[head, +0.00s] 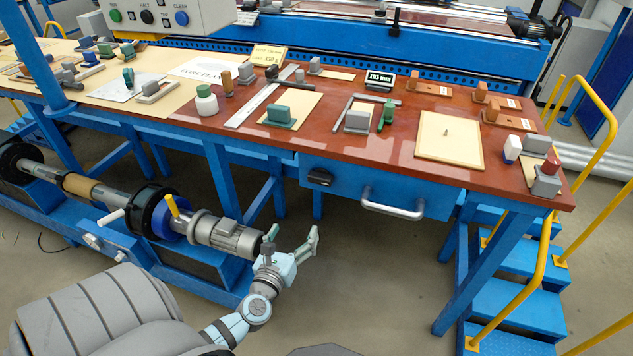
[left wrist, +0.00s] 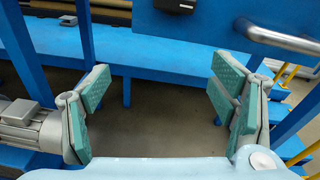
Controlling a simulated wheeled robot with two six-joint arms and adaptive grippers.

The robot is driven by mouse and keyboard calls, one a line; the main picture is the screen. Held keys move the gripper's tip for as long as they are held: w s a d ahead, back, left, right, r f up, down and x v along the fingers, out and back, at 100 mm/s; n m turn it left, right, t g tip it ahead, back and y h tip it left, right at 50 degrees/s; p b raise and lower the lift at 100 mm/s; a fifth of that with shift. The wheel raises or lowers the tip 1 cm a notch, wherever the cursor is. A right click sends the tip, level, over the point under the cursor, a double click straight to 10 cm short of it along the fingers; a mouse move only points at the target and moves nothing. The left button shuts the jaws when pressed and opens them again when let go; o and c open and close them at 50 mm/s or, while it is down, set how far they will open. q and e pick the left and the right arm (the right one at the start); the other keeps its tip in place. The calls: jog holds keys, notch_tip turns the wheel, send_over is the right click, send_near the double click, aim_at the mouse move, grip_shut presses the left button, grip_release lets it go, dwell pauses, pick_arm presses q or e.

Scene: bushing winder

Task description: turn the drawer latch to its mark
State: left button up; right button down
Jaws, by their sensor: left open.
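The drawer latch (head: 320,177) is a small black piece on the left part of the blue drawer front (head: 345,192), under the tabletop. It also shows at the top edge of the left wrist view (left wrist: 176,5), partly cut off. Its mark is too small to make out. My left gripper (head: 292,240) is open and empty, below and a little left of the latch, apart from it. In the left wrist view its green-padded fingers (left wrist: 160,92) stand wide apart with nothing between them. My right gripper is not in view.
A silver drawer handle (head: 392,207) sticks out right of the latch. A grey motor (head: 228,234) of the winder stands close left of my gripper. Blue table legs (head: 272,178) flank the space below. The red-brown tabletop (head: 330,150) overhangs the drawer and holds several tools.

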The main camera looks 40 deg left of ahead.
pick_arm(q)
jog(key=m+t, duration=0.2)
send_near(319, 182)
jog(key=shift+g, duration=0.3)
jog(key=b+x, duration=0.2)
jog(key=x, duration=0.6)
jog(key=shift+w+a+r, duration=0.2)
jog(key=shift+w, duration=0.25)
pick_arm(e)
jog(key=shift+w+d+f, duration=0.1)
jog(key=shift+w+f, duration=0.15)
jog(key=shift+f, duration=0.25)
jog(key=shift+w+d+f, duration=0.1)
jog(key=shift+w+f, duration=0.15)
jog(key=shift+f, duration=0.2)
pick_arm(q)
jog(key=c, duration=1.2)
